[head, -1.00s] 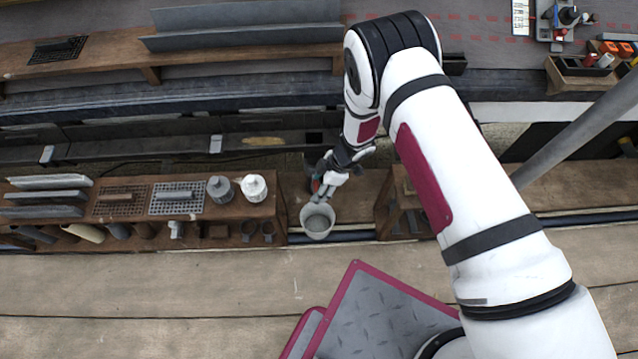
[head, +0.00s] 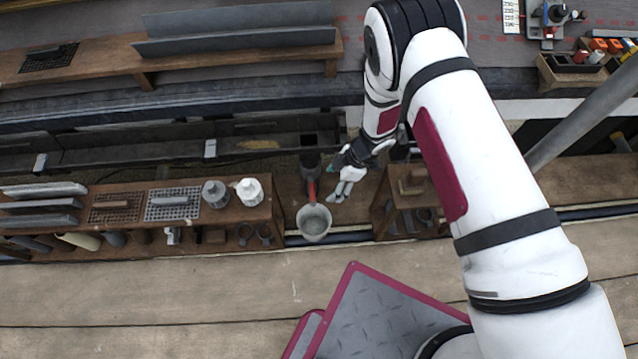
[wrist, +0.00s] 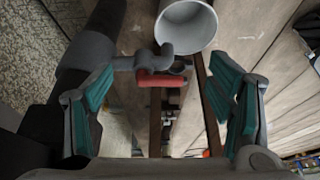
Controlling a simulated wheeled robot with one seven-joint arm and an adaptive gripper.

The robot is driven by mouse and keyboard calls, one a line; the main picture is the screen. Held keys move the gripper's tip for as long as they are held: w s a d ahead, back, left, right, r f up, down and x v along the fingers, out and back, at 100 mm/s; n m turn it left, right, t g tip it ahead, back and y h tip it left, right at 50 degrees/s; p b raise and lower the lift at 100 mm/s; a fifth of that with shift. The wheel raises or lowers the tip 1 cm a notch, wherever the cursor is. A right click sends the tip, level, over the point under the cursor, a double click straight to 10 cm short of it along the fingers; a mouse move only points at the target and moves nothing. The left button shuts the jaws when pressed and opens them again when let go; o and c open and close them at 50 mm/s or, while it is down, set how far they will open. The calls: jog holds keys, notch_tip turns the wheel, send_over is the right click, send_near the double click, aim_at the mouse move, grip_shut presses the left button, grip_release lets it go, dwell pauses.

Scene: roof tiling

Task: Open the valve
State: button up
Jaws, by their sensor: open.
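The valve is a grey tap with a red lever handle (head: 311,191), standing over a pale bucket (head: 314,224) in the gap between two wooden benches. In the wrist view the grey tap body (wrist: 148,61) joins a dark pipe at left, and the red handle (wrist: 160,80) lies sideways below it. My gripper (head: 339,195) is open and empty, just right of the red handle in the head view. In the wrist view the handle appears between the spread teal-padded fingers (wrist: 164,98), with no finger touching it. The bucket (wrist: 187,25) shows beyond the tap.
A wooden bench (head: 240,224) with two white and grey bottles, grids and tools stands left of the bucket. A smaller wooden stand (head: 383,205) is close on the right of my gripper. A dark gutter (head: 255,142) runs behind. The plank floor in front is mostly clear.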

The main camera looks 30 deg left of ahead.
jog(key=w+d, duration=0.4)
jog(key=d, duration=0.2)
jog(key=shift+d, duration=0.25)
dwell(0.3)
